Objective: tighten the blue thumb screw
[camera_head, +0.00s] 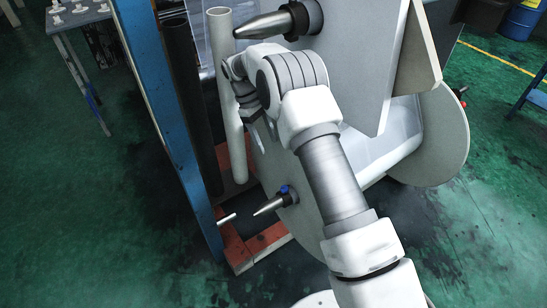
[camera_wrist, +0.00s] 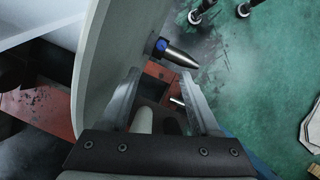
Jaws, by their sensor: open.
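The blue thumb screw (camera_head: 284,189) sits on the dark collar of the lower metal spindle (camera_head: 268,206), which sticks out from a grey round plate (camera_head: 305,215). In the wrist view the blue thumb screw (camera_wrist: 161,44) shows beyond my fingertips, at the base of the tapered spindle (camera_wrist: 181,56) beside the pale plate. My gripper (camera_head: 262,138) hangs above the screw in the head view, apart from it. In the wrist view my gripper (camera_wrist: 162,84) is open, with nothing seen between its fingers.
A second, larger spindle (camera_head: 265,26) points left above my wrist. A pale upright tube (camera_head: 226,100), a dark tube and a blue post (camera_head: 160,120) stand close on the left. The red base frame (camera_head: 240,250) lies below.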

